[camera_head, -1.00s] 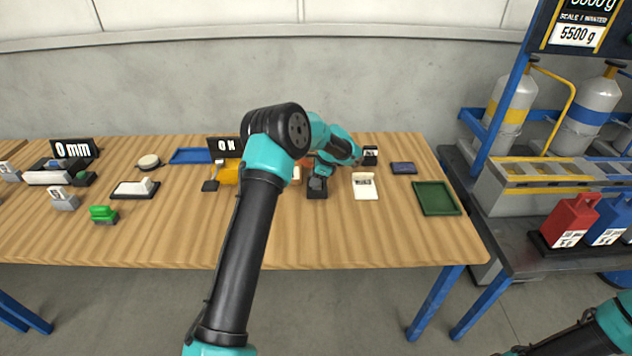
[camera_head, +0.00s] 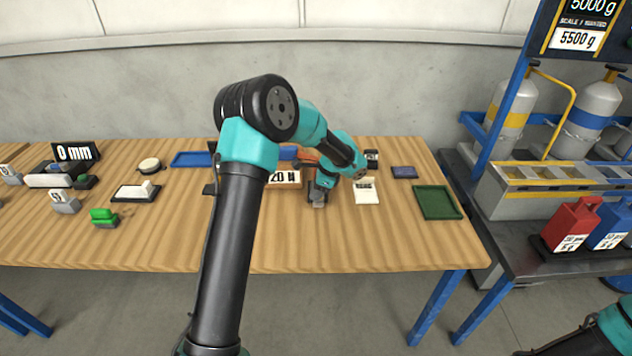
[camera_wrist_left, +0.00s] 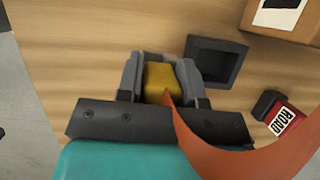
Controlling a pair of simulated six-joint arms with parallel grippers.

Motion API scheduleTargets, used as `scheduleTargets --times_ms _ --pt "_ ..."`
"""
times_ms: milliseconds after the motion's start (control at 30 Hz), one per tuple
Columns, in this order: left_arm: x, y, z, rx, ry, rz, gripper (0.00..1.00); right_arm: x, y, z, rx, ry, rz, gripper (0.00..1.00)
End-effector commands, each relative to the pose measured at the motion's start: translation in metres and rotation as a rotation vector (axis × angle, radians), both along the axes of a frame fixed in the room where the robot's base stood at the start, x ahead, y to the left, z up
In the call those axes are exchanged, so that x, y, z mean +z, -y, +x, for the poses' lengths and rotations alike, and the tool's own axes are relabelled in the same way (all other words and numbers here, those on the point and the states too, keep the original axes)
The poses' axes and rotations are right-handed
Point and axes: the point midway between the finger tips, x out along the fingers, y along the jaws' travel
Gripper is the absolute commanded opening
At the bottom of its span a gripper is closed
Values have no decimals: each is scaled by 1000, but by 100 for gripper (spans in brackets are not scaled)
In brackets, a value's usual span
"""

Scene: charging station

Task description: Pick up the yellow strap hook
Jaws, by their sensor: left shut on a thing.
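The yellow strap hook (camera_wrist_left: 158,78) is between the grey fingers of my left gripper (camera_wrist_left: 160,85) in the left wrist view. The gripper is shut on it. An orange strap (camera_wrist_left: 225,152) runs from beside the hook toward the lower right. In the head view my left gripper (camera_head: 318,197) is low over the middle right of the wooden table, and I cannot make out the hook there. My right gripper is outside both views.
A dark square frame (camera_wrist_left: 217,62) lies just beyond the gripper. A red ROAD tag (camera_wrist_left: 287,120) is to the right. A box labelled 20 N (camera_head: 286,179) stands left of the gripper, and a white card (camera_head: 366,191) and green tray (camera_head: 437,202) lie right. The front table strip is clear.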

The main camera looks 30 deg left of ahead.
Motion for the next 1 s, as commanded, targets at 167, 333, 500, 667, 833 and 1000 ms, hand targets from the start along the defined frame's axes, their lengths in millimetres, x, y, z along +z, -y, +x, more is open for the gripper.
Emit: scheduleTargets --times_ms 167,333,500,667,833,1000 --pt "4 20 -32 -4 -1 1 8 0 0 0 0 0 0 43" --pt "6 32 -51 -1 0 0 8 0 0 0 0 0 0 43" --pt "7 37 -59 0 1 0 8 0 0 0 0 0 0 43" --pt "7 37 -60 1 1 1 8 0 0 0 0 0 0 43" --pt "7 37 -60 0 1 0 8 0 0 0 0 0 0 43" --pt "7 37 -60 0 1 0 8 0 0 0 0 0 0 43"
